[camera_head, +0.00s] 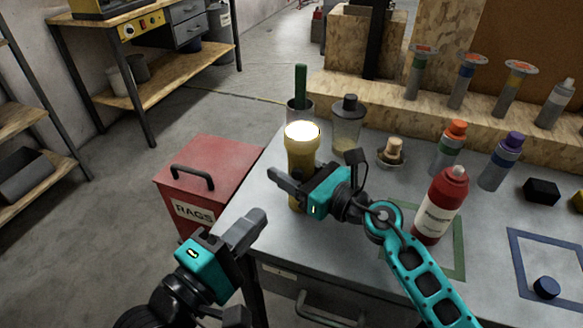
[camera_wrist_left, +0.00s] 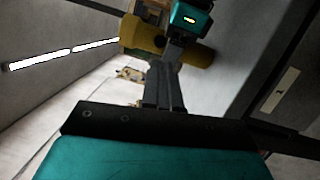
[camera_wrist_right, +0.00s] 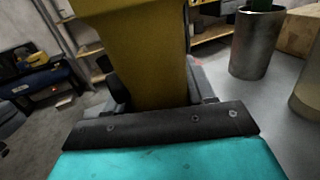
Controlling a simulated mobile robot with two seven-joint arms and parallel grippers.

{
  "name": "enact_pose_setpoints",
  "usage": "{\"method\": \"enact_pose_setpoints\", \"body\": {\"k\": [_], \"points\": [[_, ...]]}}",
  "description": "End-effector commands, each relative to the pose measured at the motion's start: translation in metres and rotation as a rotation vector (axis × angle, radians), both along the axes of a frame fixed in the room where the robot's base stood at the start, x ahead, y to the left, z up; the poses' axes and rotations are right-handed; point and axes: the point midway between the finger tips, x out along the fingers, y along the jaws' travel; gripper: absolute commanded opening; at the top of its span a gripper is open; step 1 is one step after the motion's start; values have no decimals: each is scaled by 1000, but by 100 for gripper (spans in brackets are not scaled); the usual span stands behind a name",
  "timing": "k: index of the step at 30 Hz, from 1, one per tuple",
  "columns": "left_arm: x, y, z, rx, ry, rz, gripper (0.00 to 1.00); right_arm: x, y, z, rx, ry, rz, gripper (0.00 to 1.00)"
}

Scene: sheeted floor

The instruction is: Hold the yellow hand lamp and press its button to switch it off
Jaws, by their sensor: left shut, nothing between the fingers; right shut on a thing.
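The yellow hand lamp (camera_head: 302,150) is upright near the table's left edge in the head view, its lens at the top glowing bright. My right gripper (camera_head: 290,190) is shut on the lamp's body; the lamp (camera_wrist_right: 150,50) fills the space between its fingers in the right wrist view. My left gripper (camera_head: 250,230) is shut and empty, below and left of the lamp, off the table's edge. In the left wrist view, the lamp (camera_wrist_left: 196,52) lies beyond the left fingertips (camera_wrist_left: 172,75).
A metal cup (camera_head: 298,108) with a green handle and a grey-capped jar (camera_head: 347,125) stand behind the lamp. A red bottle (camera_head: 439,205) stands right of my right arm. A red rags bin (camera_head: 207,175) is on the floor left of the table (camera_head: 275,245).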

Motion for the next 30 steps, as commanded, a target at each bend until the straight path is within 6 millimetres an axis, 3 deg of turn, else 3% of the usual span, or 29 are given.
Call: {"method": "enact_pose_setpoints", "body": {"k": [19,23,30], "points": [[5,-3,4,44,-18,-17,0,0,0,0,-1,1,0,18],[16,-14,15,185,-75,-74,0,0,0,0,-1,1,0,18],[33,-40,44,644,-292,-288,0,0,0,0,-1,1,0,18]]}}
